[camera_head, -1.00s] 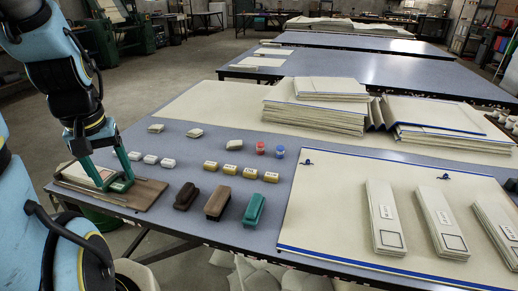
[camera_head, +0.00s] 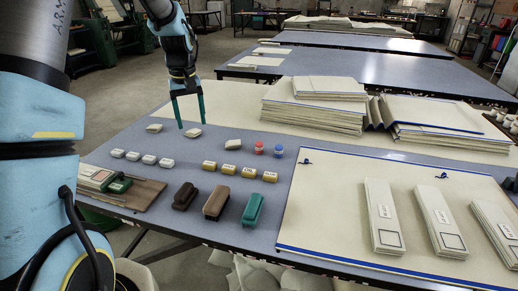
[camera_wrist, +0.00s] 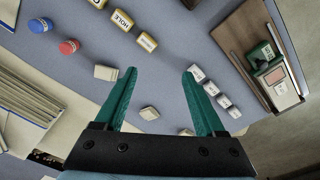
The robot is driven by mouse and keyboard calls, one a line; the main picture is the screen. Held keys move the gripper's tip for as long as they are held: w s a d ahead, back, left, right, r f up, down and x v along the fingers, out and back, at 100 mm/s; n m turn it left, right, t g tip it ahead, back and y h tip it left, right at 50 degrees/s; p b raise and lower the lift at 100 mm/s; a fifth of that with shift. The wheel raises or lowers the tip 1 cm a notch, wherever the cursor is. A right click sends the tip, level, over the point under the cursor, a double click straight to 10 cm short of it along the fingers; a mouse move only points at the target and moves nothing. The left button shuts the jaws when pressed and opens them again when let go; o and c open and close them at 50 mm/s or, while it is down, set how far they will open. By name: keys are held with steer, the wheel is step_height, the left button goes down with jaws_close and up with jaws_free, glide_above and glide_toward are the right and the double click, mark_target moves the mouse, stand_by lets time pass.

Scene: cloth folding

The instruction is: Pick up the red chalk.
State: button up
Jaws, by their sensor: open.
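The red chalk (camera_head: 259,148) is a short red cylinder standing on the blue-grey table, just left of a blue one (camera_head: 279,151). In the wrist view the red chalk (camera_wrist: 69,46) is at upper left, outside the jaws, beside the blue piece (camera_wrist: 40,25). My gripper (camera_head: 191,124) has two green fingers pointing down, spread apart and empty. It is over the table's far left part, left of and behind the red chalk, near pale blocks (camera_head: 193,132). In the wrist view my gripper (camera_wrist: 160,72) is also open with nothing between the fingers.
Yellow labelled blocks (camera_head: 229,170) stand in front of the chalks, and white blocks (camera_head: 150,159) to the left. Brushes (camera_head: 216,203) lie nearer the front edge. A tall cloth stack (camera_head: 312,108) rises behind and right of the chalks. A brown board (camera_head: 145,193) is at left.

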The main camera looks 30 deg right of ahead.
steer(key=w+d+f, duration=0.2)
steer(key=d+f, duration=0.1)
steer(key=d, duration=0.9)
glide_above(259, 143)
step_height(259, 143, down, 4)
steer(key=shift+s+r+n+g, duration=0.1)
steer(key=shift+r+n+g, duration=0.05)
steer(key=shift+n+g, duration=0.15)
step_height(259, 143, down, 4)
steer(key=shift+d+f+p, duration=0.1)
steer(key=shift+f+p, duration=0.15)
steer(key=shift+p, duration=0.4)
steer(key=shift+f+p, duration=1.2)
steer(key=shift+f, duration=1.75)
steer(key=shift+c, duration=0.4)
jaws_close()
